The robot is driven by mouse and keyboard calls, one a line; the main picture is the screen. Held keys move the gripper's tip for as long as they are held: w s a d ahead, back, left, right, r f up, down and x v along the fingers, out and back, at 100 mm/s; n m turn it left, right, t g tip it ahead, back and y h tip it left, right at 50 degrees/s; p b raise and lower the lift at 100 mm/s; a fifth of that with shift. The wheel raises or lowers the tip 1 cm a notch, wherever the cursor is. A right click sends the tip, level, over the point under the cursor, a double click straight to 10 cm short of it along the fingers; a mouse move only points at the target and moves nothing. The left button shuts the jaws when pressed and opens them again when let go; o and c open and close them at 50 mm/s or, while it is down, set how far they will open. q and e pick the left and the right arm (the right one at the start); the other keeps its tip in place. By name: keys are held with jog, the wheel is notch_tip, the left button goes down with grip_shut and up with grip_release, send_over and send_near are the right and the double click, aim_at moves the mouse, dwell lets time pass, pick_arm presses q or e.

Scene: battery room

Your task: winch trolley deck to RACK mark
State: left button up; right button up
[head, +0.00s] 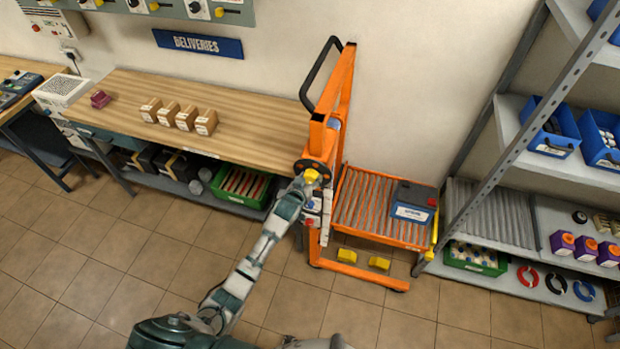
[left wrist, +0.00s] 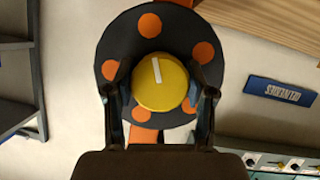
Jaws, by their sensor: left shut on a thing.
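An orange lift trolley (head: 318,139) with a black push handle stands between the workbench and the shelving. Its roller deck (head: 365,207) is low and carries a dark battery (head: 413,201). On the trolley's mast is a dark round winch wheel (left wrist: 112,41) with orange dots and a yellow hub knob (left wrist: 161,84) bearing a white line. My left gripper (head: 312,180) reaches the wheel, and in the left wrist view its two fingers (left wrist: 162,100) are shut on the yellow knob from both sides. I cannot make out a RACK mark. My right gripper does not show.
The shelving (head: 485,212) at the right has a roller shelf a little above the deck, with blue bins above. A wooden bench (head: 240,120) with small boxes stands at the left. Two yellow blocks (head: 347,256) sit by the trolley base. The tiled floor in front is clear.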

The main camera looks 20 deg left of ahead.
pick_arm(q)
jog(key=m+y, duration=0.1)
jog(key=f+m+y, duration=0.1)
jog(key=m, duration=0.1)
jog(key=shift+s+d, duration=0.1)
jog(key=shift+s, duration=0.1)
jog(key=shift+m+y+b, duration=0.55)
jog(key=shift+m+y, duration=0.35)
jog(key=shift+m, duration=0.4)
jog(key=o, duration=1.1)
jog(key=shift+o, duration=0.3)
jog(key=shift+w+r, duration=0.1)
jog(key=shift+w, duration=0.1)
jog(key=shift+s+r, duration=0.25)
jog(key=shift+s, duration=0.05)
jog(key=v, duration=1.1)
jog(key=shift+s+f, duration=0.2)
